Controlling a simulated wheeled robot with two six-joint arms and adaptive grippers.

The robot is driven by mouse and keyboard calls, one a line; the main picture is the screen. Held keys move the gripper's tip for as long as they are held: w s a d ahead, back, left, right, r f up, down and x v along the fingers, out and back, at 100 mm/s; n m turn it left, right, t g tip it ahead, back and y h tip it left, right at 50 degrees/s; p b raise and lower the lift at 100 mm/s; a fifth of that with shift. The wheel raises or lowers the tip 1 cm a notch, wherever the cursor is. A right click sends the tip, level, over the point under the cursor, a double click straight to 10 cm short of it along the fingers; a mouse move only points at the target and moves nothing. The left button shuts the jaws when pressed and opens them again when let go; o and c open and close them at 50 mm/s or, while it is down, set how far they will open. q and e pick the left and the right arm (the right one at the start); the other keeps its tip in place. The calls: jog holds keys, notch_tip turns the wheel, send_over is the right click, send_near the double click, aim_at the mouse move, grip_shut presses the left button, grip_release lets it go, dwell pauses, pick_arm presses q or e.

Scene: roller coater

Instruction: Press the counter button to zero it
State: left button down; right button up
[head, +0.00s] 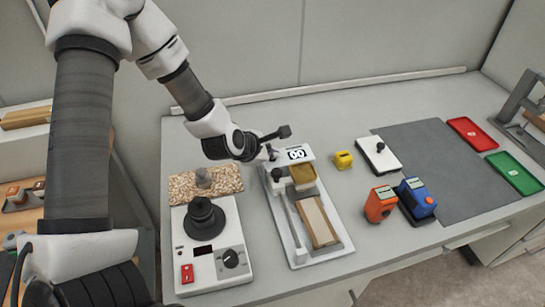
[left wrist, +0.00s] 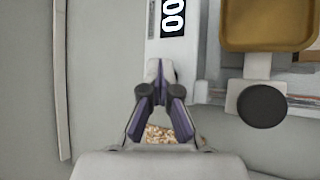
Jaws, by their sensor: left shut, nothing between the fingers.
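The counter (head: 296,154) is a black display with white digits reading 00, set on the white back end of the roller coater (head: 345,246). The display also shows in the left wrist view (left wrist: 172,17), at the top. My left gripper (head: 272,153) is shut and empty, just left of the display. In the left wrist view its closed fingertips (left wrist: 159,68) lie over the white panel (left wrist: 154,40), below the digits. I cannot see the counter button; the fingertips may hide it. Whether they touch the panel I cannot tell. My right gripper is out of view.
A white device with a black dial (head: 231,259) and a cork-like mat (head: 182,188) stand left of the coater. A yellow block (head: 343,160), an orange device (head: 380,205) and a blue one (head: 416,198) stand right. The grey mat (head: 455,170) is mostly clear.

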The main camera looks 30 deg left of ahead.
pick_arm(q)
jog(key=shift+r+p, duration=0.5)
jog(key=shift+r, duration=0.3)
jog(key=shift+r+p, duration=1.8)
jog(key=shift+r, duration=0.7)
